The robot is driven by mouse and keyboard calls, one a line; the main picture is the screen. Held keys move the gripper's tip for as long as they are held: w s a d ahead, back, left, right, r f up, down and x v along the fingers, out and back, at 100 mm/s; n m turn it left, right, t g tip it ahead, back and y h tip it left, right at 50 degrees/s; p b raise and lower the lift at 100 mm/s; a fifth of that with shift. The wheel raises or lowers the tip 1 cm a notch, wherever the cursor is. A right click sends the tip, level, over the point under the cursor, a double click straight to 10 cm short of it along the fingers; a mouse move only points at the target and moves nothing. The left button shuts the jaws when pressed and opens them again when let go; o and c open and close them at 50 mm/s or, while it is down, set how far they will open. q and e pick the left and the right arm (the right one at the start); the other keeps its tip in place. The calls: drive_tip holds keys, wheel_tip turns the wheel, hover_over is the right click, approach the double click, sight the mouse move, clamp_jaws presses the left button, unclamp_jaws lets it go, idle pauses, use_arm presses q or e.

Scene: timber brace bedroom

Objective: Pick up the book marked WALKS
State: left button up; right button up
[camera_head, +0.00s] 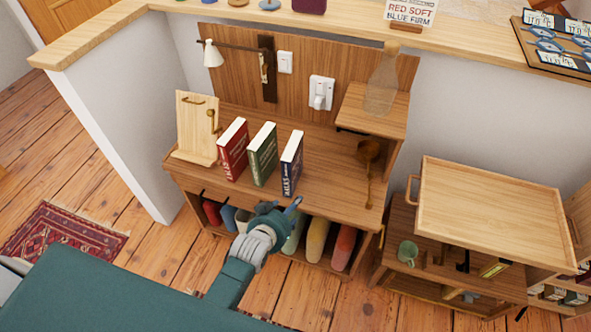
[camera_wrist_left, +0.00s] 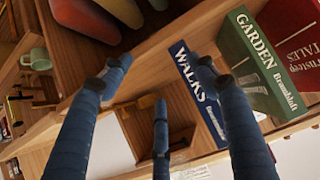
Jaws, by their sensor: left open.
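The book marked WALKS is a blue book (camera_head: 291,165) standing upright on the wooden desk, rightmost of three books. Its spine faces my left wrist camera, where the blue WALKS book (camera_wrist_left: 187,70) is partly covered by a finger. My left gripper (camera_head: 294,205) is open and empty, in front of the desk edge and just below the blue book. In the left wrist view the spread fingers of the gripper (camera_wrist_left: 160,85) are apart from any visible grip on it. My right gripper is not in view.
A green GARDEN book (camera_wrist_left: 256,65) stands beside the blue one; a red book (camera_head: 233,150) stands farther left. A wooden stand (camera_head: 195,130) is at the desk's left. The desktop (camera_head: 330,160) is clear right of the books.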

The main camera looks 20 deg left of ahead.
sight(290, 159)
use_arm(q)
drive_tip(key=w+r+t, duration=0.1)
drive_tip(key=r, duration=0.3)
drive_tip(key=w+a+r, duration=0.1)
drive_tip(key=w+r, duration=0.1)
drive_tip(key=r, duration=0.2)
drive_tip(key=w+a+r+t, duration=0.1)
drive_tip(key=r, duration=0.4)
drive_tip(key=shift+w+a+n+t+b, duration=0.15)
drive_tip(key=shift+n+t+b, duration=0.15)
drive_tip(key=shift+n+b, duration=0.1)
drive_tip(key=shift+y, duration=0.3)
drive_tip(key=w, duration=0.4)
drive_tip(key=shift+w+f, duration=0.2)
drive_tip(key=x, duration=0.6)
drive_tip(key=shift+w+f, duration=0.1)
drive_tip(key=shift+w, duration=0.15)
drive_tip(key=shift+s, duration=0.1)
clamp_jaws()
